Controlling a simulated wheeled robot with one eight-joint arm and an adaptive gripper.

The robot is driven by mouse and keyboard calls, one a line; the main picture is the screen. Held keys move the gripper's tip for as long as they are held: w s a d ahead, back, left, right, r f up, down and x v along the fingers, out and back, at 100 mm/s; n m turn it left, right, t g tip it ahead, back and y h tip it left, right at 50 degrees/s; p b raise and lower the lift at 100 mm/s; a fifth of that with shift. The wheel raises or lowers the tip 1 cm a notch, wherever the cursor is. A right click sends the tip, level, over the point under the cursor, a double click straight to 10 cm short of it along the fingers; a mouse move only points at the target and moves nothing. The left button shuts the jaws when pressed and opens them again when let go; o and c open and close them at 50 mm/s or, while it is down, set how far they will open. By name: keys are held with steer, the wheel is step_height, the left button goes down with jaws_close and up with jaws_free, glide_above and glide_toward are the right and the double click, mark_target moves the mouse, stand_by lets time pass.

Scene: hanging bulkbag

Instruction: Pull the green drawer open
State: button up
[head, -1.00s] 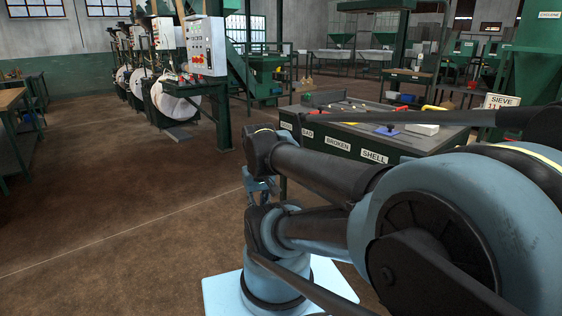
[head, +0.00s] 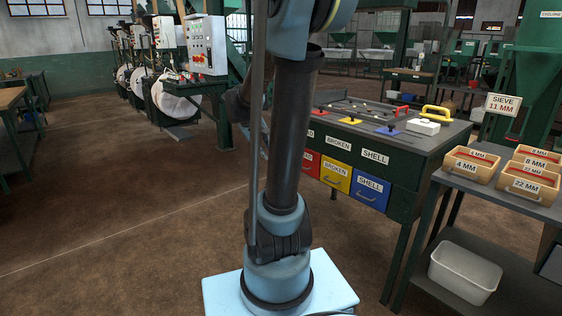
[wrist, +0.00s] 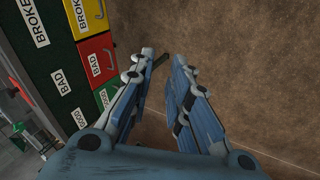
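The green drawer (wrist: 112,88) shows in the wrist view at the left, partly covered by my left finger. Its front looks about flush with the red drawer beside it, and its handle is hidden. In the head view my arm covers it. My gripper (wrist: 164,60) is open and empty, with a gap between its two fingers over bare brown floor. The fingers are to the right of the drawer fronts and appear apart from them. In the head view the gripper is mostly hidden behind my arm.
The red drawer (head: 307,162), yellow drawer (head: 337,175) and blue drawer (head: 370,190) sit in a dark green cabinet (head: 405,175). A side table (head: 505,197) with sieve boxes and a white bin (head: 465,272) stand at the right. The floor at the left is clear.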

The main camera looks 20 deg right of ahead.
steer(key=w+d+f+n+t+h, duration=0.1)
steer(key=w+d+f+h, duration=0.2)
steer(key=w, duration=1)
steer(key=w+d+f+h, duration=0.2)
steer(key=w+d+f, duration=0.1)
steer(key=w, duration=0.9)
steer(key=w+d+f+n+t+h, duration=0.15)
steer(key=w+f+h, duration=0.25)
steer(key=w+f, duration=1.1)
steer(key=x, duration=1.1)
steer(key=s+x, duration=0.1)
steer(key=x, duration=0.4)
steer(key=shift+d+f, duration=0.4)
steer(key=shift+f, duration=0.05)
steer(key=shift+s, duration=0.1)
jaws_close()
